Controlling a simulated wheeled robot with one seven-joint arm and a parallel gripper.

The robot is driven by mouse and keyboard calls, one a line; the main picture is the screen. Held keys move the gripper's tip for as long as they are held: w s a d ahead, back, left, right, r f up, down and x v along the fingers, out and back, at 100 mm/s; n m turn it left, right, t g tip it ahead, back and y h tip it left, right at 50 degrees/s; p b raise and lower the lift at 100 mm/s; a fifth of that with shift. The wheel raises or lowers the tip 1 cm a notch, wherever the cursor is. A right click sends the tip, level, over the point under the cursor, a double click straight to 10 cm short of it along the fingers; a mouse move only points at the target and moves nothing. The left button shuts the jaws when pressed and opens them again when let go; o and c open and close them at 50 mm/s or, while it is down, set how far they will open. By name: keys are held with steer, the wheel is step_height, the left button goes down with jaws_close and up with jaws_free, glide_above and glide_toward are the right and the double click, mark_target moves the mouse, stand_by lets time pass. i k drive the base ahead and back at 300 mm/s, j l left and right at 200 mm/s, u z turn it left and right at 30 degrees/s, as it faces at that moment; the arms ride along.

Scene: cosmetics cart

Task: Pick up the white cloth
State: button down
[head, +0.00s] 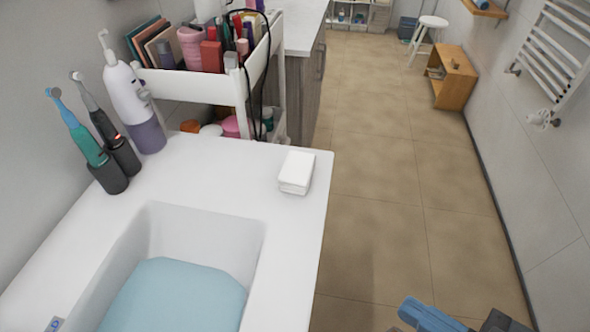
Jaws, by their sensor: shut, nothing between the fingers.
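A small folded white cloth (297,168) lies in a neat stack on the white counter (225,175), near its right edge and back corner. It is fully visible and nothing touches it from above. A blue and dark part of my arm shows at the bottom right edge, over the floor, well to the right of and nearer than the cloth. My gripper's fingers are not seen.
A sink (195,222) with blue contents lies in front of the cloth. Two electric toothbrushes (87,148) and a white-purple device (130,100) stand at the left. A cosmetics cart (190,86) is behind. Open tiled floor (375,180) lies to the right.

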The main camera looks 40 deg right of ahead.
mark_target(295, 176)
steer(key=k+l+u, duration=0.3)
steer(key=u, duration=0.2)
steer(key=k+l+u, duration=0.2)
steer(key=u, duration=0.25)
steer(key=k, duration=0.1)
